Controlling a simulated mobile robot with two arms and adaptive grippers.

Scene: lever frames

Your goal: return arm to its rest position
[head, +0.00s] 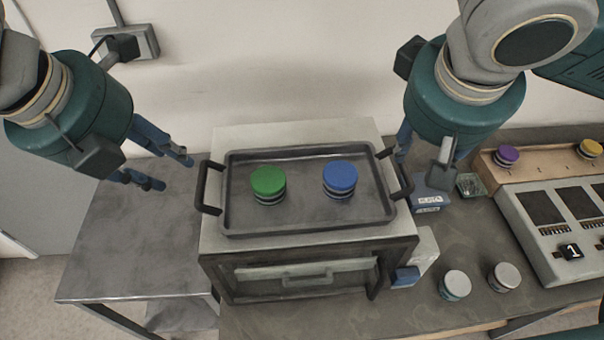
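My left gripper (175,174) is at the left, above the grey side table. Its blue fingers are spread with nothing between them, just left of the tray's left handle and apart from it. My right gripper (405,140) points down by the tray's right handle (402,174). Its own body hides most of its fingers, so I cannot tell whether they are apart or touch the handle. The dark tray (300,220) lies level on a grey box-shaped unit and carries a green-topped round piece (268,181) and a blue-topped one (340,177).
The box-shaped unit (300,262) has a front handle. The left side table (130,235) is bare. On the right bench stand two grey-topped round pieces (455,283) (503,277), a control panel (555,225) and a wooden rack (540,162) with purple and yellow tops. A wall socket (130,42) is behind.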

